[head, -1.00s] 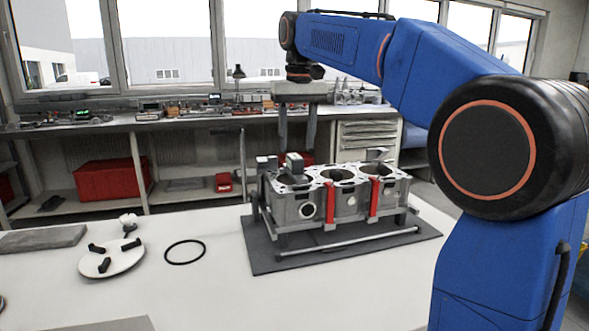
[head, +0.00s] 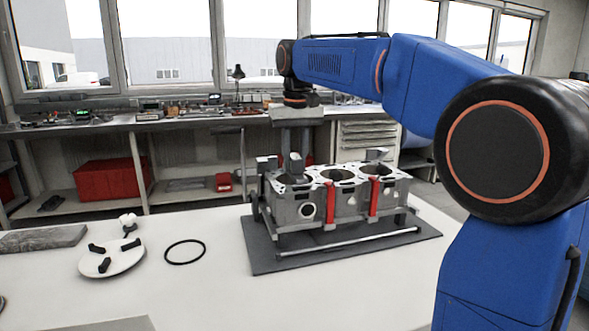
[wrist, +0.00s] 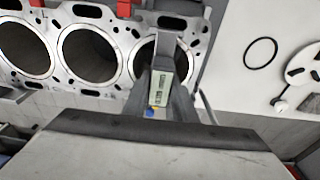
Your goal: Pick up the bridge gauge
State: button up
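The bridge gauge (wrist: 160,89) has a small pale-green display and a blue button. It sits over the end bore of the engine block (wrist: 115,38), with a grey bar reaching across the deck. In the head view the gauge (head: 296,166) is at the left end of the block (head: 345,192), partly covered by the fingers. My gripper (head: 295,152) points down, with one finger on each side of the gauge. In the wrist view the fingers of my gripper (wrist: 165,88) lie close along both sides of its body. Whether they press on it cannot be told.
The block stands on a dark mat (head: 262,247) on the white table. A black ring (head: 185,252) and a round white plate (head: 112,262) with black parts lie to the left. A grey slab (head: 42,239) is at far left. The table's front middle is clear.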

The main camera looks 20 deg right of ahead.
grip_shut()
jog(key=shift+r, duration=0.1)
